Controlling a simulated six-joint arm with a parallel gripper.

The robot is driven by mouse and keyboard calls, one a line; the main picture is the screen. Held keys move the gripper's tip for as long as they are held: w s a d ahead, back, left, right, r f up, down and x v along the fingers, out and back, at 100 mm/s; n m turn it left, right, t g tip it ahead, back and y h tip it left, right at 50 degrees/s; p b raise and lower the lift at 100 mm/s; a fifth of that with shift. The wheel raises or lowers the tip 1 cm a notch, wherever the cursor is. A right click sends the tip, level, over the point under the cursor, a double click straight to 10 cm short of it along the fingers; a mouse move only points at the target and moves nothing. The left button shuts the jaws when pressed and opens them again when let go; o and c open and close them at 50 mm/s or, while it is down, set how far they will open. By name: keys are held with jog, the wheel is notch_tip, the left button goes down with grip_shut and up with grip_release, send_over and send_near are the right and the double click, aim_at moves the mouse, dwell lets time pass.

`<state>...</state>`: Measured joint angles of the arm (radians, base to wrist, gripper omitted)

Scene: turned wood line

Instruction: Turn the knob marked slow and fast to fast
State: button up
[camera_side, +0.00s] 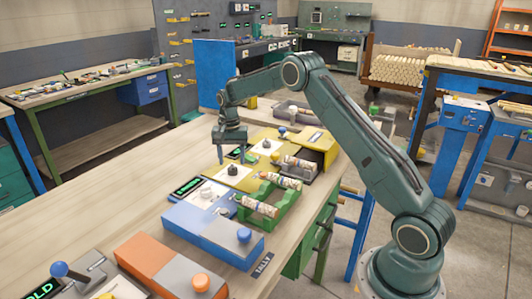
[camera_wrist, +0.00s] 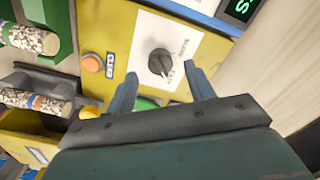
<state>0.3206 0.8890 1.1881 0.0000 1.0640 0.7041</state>
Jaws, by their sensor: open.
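A black knob (camera_wrist: 161,62) stands on a white plate (camera_wrist: 150,35) on a yellow panel (camera_wrist: 118,30) in the wrist view. Small words are printed on the plate beside the knob, too blurred to read surely. In the side view the black knob (camera_side: 233,170) is on the nearer yellow box (camera_side: 222,182). My gripper (camera_side: 231,160) hangs over that box, fingers down. In the wrist view my gripper (camera_wrist: 160,74) is open and empty, its fingertips to either side of the knob, with no clear contact. The knob's exact pointer direction is hard to tell.
An orange button (camera_wrist: 92,63) and a green button (camera_wrist: 144,103) sit near the knob.

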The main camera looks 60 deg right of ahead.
aim_at(232, 166)
notch_tip(232, 166, up, 10)
jog(key=shift+r, duration=0.2)
dwell(0.5)
jog(key=s+a+r+n+t, duration=0.2)
jog(key=s+a+r+n, duration=0.1)
jog(key=s+a+r, duration=0.5)
jog(key=s+a+r+n+t, duration=0.1)
jog(key=s+a+r+n, duration=0.2)
jog(key=s+a+r, duration=0.5)
jog(key=s+a+f+n+t, duration=0.1)
jog(key=s+f+n, duration=0.2)
jog(key=s, duration=0.8)
jog(key=s+a+f+n+t, duration=0.1)
jog(key=s+f+n, duration=0.1)
jog(key=s, duration=0.9)
jog(key=shift+s+a+f+n+t, duration=0.15)
jog(key=shift+a+f+n+t, duration=0.2)
jog(key=shift+f, duration=0.25)
